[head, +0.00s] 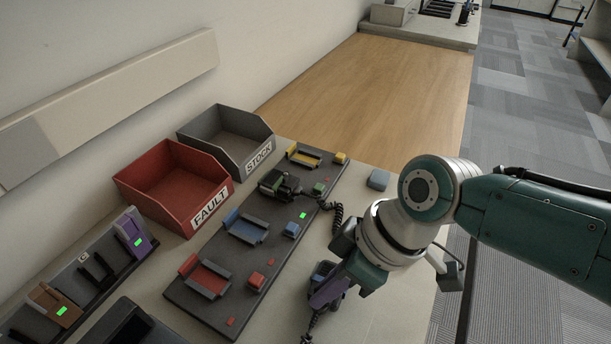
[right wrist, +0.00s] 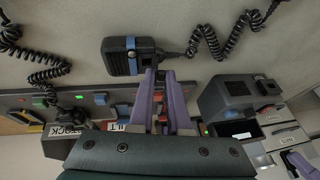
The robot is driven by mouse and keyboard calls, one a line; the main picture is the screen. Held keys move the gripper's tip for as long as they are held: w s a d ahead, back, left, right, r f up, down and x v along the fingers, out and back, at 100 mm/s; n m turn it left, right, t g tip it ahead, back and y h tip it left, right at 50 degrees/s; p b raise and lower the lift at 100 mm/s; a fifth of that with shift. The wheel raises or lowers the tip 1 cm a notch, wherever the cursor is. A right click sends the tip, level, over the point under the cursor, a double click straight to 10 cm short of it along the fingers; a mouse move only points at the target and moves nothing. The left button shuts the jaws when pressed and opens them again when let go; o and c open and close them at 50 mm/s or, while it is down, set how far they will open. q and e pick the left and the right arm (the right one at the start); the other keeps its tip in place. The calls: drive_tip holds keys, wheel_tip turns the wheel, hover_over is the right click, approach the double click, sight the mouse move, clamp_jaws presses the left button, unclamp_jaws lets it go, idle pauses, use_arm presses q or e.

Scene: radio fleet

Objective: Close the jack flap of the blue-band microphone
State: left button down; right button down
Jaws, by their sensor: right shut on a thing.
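The blue-band microphone (right wrist: 128,60) is a dark boxy handset with a blue stripe, at the top centre of the right wrist view. A black coiled cord leaves its right side. In the head view the microphone (head: 322,269) is partly hidden by my right gripper (head: 328,292). The purple fingers of my right gripper (right wrist: 160,76) are closed at the microphone's lower right corner, by the cord end, and shut on it. I cannot tell which part they grip. The jack flap cannot be made out. My left gripper is not in view.
A dark rack (head: 215,282) with coloured cradles and another handset (head: 279,184) lies left of my right gripper. A red FAULT bin (head: 150,202) and grey STOCK bin (head: 240,166) stand behind. A grey block (head: 379,179) sits near the arm. The wooden surface (head: 370,95) is clear.

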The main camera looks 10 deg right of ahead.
drive_tip(key=c, duration=0.9)
unclamp_jaws()
drive_tip(key=shift+o, duration=0.2)
drive_tip(key=shift+r, duration=0.1)
drive_tip(key=shift+d+r+p, duration=0.2)
drive_tip(key=shift+r+p, duration=0.15)
drive_tip(key=p+v, duration=0.3)
drive_tip(key=v, duration=0.6)
drive_tip(key=shift+s, duration=0.15)
drive_tip(key=shift+c, duration=0.3)
